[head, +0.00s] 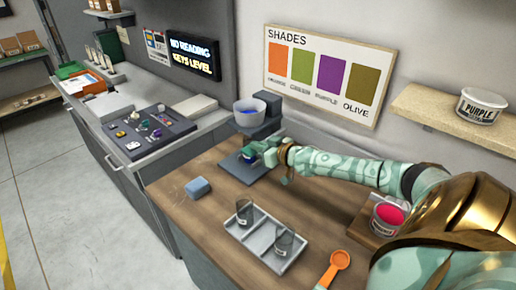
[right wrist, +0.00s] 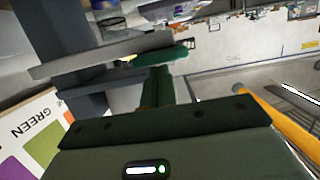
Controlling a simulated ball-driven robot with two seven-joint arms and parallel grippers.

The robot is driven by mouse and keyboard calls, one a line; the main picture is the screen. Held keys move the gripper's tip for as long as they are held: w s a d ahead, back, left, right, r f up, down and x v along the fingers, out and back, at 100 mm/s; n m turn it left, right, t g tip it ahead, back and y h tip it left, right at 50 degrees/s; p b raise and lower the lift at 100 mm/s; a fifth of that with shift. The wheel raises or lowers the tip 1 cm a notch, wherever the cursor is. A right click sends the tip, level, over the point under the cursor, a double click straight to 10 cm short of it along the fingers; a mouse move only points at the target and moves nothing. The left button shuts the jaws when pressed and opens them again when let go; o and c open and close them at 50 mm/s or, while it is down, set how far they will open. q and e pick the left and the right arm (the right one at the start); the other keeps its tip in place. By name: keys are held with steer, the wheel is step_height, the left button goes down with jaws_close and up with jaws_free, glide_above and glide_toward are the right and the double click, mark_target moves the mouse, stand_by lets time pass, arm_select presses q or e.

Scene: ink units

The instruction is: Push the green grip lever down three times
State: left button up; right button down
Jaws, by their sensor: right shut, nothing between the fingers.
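A dark grey dispenser (head: 262,128) stands at the back of the wooden counter, with a pale bowl (head: 249,114) of blue on top. In the right wrist view the dark green grip lever (right wrist: 165,54) lies just beyond my right gripper's fingertips; I cannot tell whether they touch. In the head view I cannot make the lever out from my teal gripper. My right gripper (head: 258,149) is shut and empty at the dispenser's front, and its fingers show in the right wrist view (right wrist: 157,82). A small blue item (head: 249,155) sits below it on the dispenser's base. My left gripper is out of view.
A grey tray (head: 262,247) with two clear cups is at the front, and a blue block (head: 198,187) lies left of it. An orange scoop (head: 339,262) and a pink-filled tub (head: 387,215) are at right. A SHADES board (head: 327,70) hangs behind.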

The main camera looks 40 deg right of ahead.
step_height(320, 180, down, 9)
steer(key=n+h, duration=0.2)
steer(key=n, duration=0.2)
steer(key=shift+s+n, duration=0.15)
steer(key=shift+n, duration=0.15)
stand_by(0.6)
